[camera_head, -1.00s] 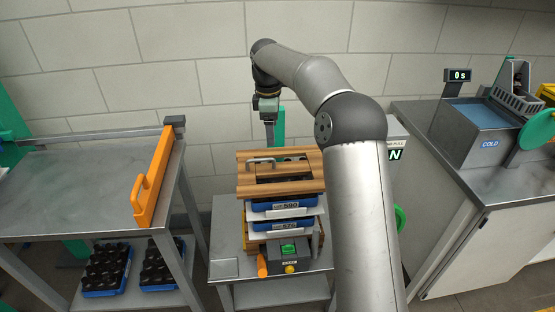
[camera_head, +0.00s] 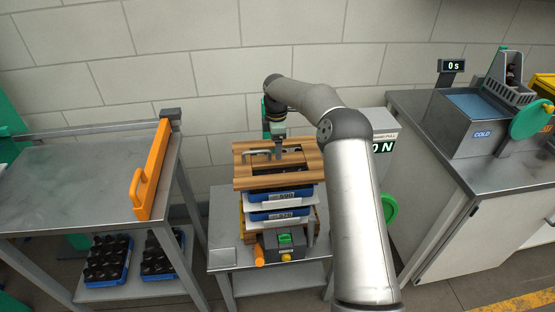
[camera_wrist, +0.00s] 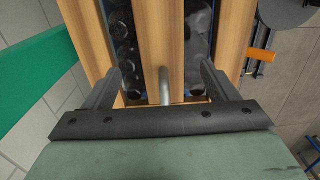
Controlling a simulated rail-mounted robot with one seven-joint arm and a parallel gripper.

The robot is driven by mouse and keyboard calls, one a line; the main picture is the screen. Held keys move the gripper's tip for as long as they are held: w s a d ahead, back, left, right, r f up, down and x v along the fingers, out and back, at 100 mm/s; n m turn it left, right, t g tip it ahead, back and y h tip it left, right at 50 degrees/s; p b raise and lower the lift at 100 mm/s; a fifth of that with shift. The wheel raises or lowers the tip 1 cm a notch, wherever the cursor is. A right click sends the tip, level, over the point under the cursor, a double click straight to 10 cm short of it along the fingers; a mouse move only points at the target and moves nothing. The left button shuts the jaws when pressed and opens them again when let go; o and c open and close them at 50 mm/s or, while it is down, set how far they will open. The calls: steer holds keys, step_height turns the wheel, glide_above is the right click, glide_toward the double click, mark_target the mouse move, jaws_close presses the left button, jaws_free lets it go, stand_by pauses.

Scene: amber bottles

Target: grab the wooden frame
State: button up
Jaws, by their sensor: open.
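The wooden frame (camera_head: 247,179) lies on top of the stack on the small middle table, with a metal handle (camera_head: 262,152) on its central bar. My gripper (camera_head: 278,152) is over the back part of the frame in the head view. In the wrist view my gripper (camera_wrist: 162,85) is open, one finger on each side of the central wooden bar (camera_wrist: 159,35). The handle (camera_wrist: 164,88) shows between the fingers. Dark round bottle tops (camera_wrist: 125,45) show through the frame's left opening. I cannot tell whether the fingers touch the wood.
Blue trays (camera_head: 280,196) are stacked under the frame, with a control box (camera_head: 284,244) in front. A metal table (camera_head: 75,185) with an orange bar (camera_head: 151,170) stands left. A counter with a cold bath (camera_head: 475,115) stands right.

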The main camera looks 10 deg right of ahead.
steer(key=shift+s+d+f+p, duration=0.15)
steer(key=shift+f+p, duration=0.8)
steer(key=shift+f, duration=1.8)
steer(key=shift+c, duration=0.3)
steer(key=shift+r, duration=0.1)
steer(key=c, duration=1.3)
